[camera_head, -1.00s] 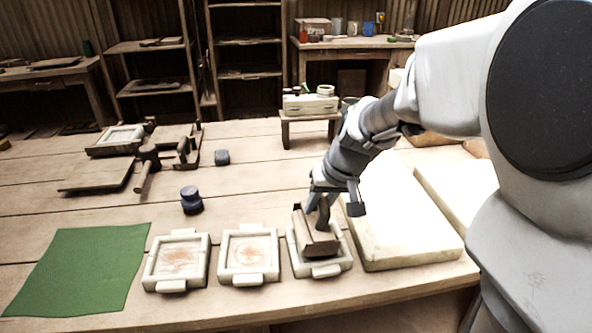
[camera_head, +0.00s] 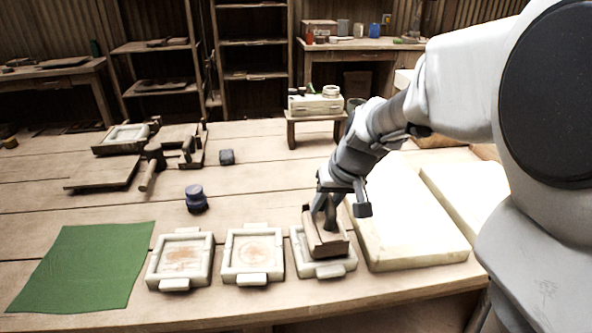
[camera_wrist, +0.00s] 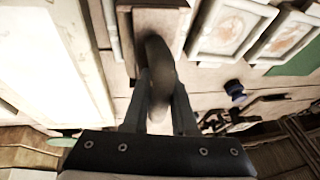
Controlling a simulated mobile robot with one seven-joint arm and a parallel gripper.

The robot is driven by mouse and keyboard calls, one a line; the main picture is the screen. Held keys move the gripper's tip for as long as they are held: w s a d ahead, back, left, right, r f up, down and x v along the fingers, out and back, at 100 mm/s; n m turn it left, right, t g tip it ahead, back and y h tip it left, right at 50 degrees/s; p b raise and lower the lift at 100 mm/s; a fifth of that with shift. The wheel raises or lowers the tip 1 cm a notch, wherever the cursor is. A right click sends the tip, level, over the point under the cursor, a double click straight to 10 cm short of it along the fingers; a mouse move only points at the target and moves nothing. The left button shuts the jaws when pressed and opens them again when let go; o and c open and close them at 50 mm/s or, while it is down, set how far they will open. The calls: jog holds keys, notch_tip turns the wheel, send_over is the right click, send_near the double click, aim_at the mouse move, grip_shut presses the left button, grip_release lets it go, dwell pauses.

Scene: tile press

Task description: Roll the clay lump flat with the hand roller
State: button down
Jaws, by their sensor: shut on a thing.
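My gripper (camera_head: 331,206) is shut on the dark upright handle of a brown wooden block (camera_head: 327,243). In the wrist view my gripper (camera_wrist: 158,85) has the handle (camera_wrist: 155,58) between its fingers, with the block (camera_wrist: 160,22) beyond. The block sits over the rightmost of three white square frames (camera_head: 340,268) and covers most of its inside. I cannot tell whether it touches the bottom. No roller shape shows on the held tool. I cannot make out a clay lump; anything under the block is hidden.
Two more white frames (camera_head: 208,262) (camera_head: 231,262) with brownish insides stand to the left, beside a green cloth (camera_head: 85,268). A dark blue jar (camera_head: 196,199) stands behind them. A large pale slab (camera_head: 410,240) lies close on the right. Wooden tools (camera_head: 105,172) lie farther back left.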

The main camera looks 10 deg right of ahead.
jog(key=shift+s, duration=0.1)
notch_tip(320, 180, up, 7)
jog(key=p, duration=0.5)
jog(key=shift+p, duration=0.3)
jog(key=shift+f, duration=0.1)
notch_tip(320, 180, down, 5)
jog(key=b, duration=0.4)
jog(key=shift+a, duration=0.1)
dwell(0.5)
jog(key=shift+f+b, duration=0.9)
jog(key=shift+b, duration=0.1)
